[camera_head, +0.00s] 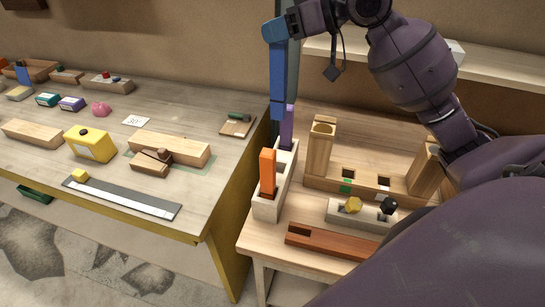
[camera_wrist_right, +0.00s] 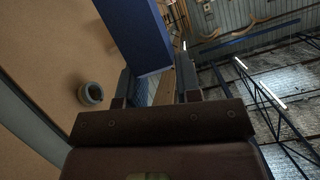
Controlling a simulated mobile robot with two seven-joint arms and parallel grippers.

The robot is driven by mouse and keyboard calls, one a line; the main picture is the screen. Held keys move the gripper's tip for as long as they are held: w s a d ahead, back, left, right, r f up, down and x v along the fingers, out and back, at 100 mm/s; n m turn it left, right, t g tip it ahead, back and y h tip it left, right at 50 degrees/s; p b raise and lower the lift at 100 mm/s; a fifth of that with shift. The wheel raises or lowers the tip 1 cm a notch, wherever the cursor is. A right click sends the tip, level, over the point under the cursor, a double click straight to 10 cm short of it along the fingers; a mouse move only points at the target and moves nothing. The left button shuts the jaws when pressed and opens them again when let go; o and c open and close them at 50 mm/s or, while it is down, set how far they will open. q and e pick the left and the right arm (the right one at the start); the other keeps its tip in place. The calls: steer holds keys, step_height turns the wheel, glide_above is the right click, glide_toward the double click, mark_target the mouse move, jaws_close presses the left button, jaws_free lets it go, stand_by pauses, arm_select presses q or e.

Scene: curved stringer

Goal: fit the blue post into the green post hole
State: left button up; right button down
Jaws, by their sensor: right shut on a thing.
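My right gripper (camera_head: 289,24) is shut on the blue post (camera_head: 278,85) near its top. The post hangs upright above the back of a pale rack (camera_head: 268,207). In the right wrist view the blue post (camera_wrist_right: 138,32) lies at the two fingers (camera_wrist_right: 156,85). The green post hole (camera_head: 348,174) is a dark square opening in a wooden stringer (camera_head: 365,187), with a green mark in front of it. It lies to the right of and below the blue post, well apart from it. My left gripper is not in view.
An orange post (camera_head: 267,170) and a purple post (camera_head: 287,128) stand in the rack. A wooden upright (camera_head: 320,150) rises at the stringer's left end. A grey block with yellow and black knobs (camera_head: 352,212) and a reddish slotted bar (camera_head: 325,242) lie in front.

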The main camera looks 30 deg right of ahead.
mark_target(278, 119)
steer(key=f, duration=0.1)
steer(key=s+f, duration=0.1)
steer(key=f, duration=0.1)
steer(key=shift+s+a+f, duration=0.1)
steer(key=shift+f, duration=0.15)
steer(key=f, duration=1.1)
steer(key=shift+w+f+b, duration=0.2)
steer(key=shift+b, duration=0.15)
steer(key=shift+f, duration=2.5)
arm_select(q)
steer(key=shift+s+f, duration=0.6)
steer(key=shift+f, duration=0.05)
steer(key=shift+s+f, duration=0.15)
arm_select(e)
steer(key=shift+f, duration=0.15)
steer(key=c, duration=0.8)
jaws_free()
